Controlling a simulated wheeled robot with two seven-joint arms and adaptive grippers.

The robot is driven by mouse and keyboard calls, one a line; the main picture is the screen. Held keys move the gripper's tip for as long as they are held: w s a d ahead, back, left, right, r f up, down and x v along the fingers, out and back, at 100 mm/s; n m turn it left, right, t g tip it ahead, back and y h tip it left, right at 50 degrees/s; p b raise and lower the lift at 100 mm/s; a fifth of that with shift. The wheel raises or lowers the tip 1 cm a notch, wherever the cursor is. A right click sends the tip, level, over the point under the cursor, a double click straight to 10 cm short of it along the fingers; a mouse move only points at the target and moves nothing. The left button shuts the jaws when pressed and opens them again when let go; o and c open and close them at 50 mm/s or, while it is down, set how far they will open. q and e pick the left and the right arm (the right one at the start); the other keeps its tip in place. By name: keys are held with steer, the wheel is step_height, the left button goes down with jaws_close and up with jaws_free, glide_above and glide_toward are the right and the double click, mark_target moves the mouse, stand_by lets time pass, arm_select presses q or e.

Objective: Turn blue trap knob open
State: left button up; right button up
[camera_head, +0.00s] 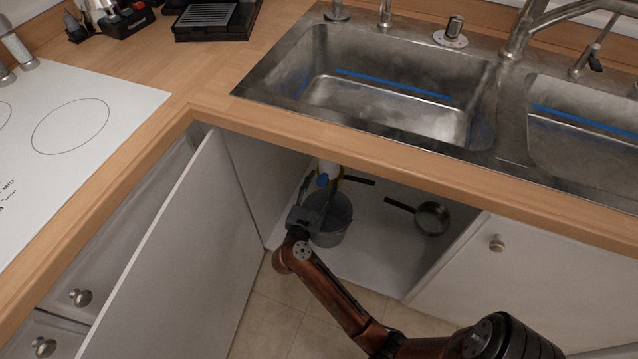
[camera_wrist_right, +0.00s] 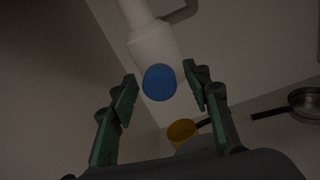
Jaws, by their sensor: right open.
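The blue trap knob (camera_wrist_right: 159,82) shows as a round blue cap at the lower end of a white trap (camera_wrist_right: 155,42) in the right wrist view. It also shows small in the head view (camera_head: 322,180), under the sink, just beyond my right gripper. My right gripper (camera_wrist_right: 163,88) is open, with one finger to each side of the knob in the picture. I see no contact between the fingers and the knob. In the head view my right gripper (camera_head: 304,205) reaches into the open cabinet. My left gripper is not in view.
A grey bucket (camera_head: 333,226) stands in the cabinet beside my right gripper. A small pan (camera_head: 432,218) lies on the cabinet floor to the right. The open cabinet door (camera_head: 185,255) is on the left, and the counter edge (camera_head: 400,158) passes above the opening.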

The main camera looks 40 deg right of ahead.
steer(key=shift+c, duration=0.2)
